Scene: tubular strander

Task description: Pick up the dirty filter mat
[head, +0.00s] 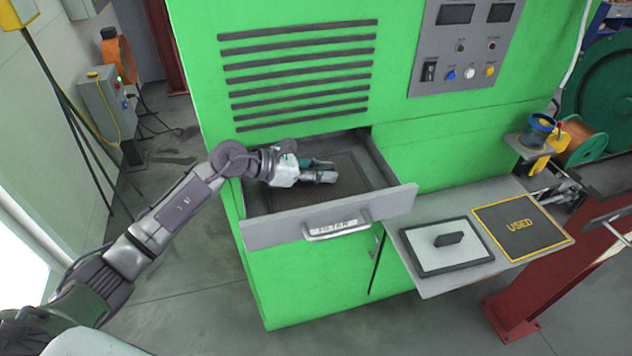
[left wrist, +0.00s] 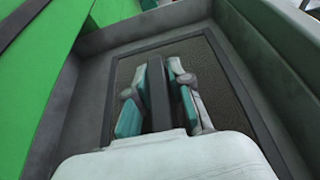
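The dirty filter mat (head: 346,174) lies in the open grey drawer, a dark panel partly hidden by my left gripper. In the left wrist view the mat (left wrist: 222,85) fills the drawer floor, and its dark upright handle (left wrist: 158,95) stands between the two fingers. My left gripper (head: 320,171) reaches down into the drawer. Its teal-padded fingers (left wrist: 159,78) lie close along both sides of the handle; whether they press on it cannot be told. The mat appears to lie flat in the drawer. My right gripper is not in view.
The drawer front (head: 275,230) has a handle labelled FILTER (head: 335,229). At the right, a side shelf (head: 433,287) holds a framed mat with a handle (head: 425,260) and a yellow-bordered USED area (head: 497,219), which is empty. The green cabinet (head: 400,150) rises behind the drawer.

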